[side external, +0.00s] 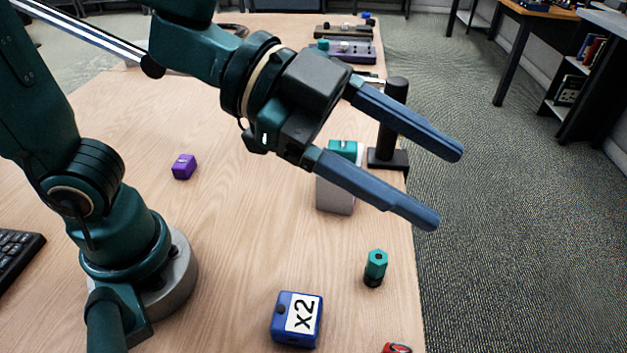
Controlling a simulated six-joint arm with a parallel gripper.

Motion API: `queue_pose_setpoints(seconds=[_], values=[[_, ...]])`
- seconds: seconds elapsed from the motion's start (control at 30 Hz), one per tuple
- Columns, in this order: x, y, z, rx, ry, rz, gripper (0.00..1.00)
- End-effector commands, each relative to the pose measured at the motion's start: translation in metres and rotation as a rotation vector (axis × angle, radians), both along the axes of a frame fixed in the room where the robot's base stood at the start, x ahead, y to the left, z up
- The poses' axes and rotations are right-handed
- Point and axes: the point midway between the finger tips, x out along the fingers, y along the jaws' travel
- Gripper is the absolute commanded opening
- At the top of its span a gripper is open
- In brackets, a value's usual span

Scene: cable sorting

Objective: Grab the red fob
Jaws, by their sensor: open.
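A small red object (397,348), perhaps the red fob, shows at the bottom edge of the side view, near the table's right edge. Most of it is cut off by the frame, so its full shape cannot be told. My gripper (450,187) is open and empty. It is raised above the table, with its two long blue fingers spread wide and pointing right, out past the table's right edge in the picture. It is well apart from the red object, which lies lower in the picture.
A blue box marked "x2" (282,317) and a teal and black cylinder (376,265) stand near the red object. A purple cube (184,167) lies left on the wooden table (230,240).

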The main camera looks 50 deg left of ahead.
Motion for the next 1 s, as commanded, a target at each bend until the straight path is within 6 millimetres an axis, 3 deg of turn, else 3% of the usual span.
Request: queue_pose_setpoints(seconds=[0.2, 0.67, 1.0], values=[[-0.045, -0.017, -0.03, 0.066, 0.113, -0.232, 0.67], [-0.042, -0.015, -0.084, 0.063, 0.112, -0.215, 0.67], [-0.043, -0.015, -0.159, 0.06, 0.12, -0.215, 0.67]])
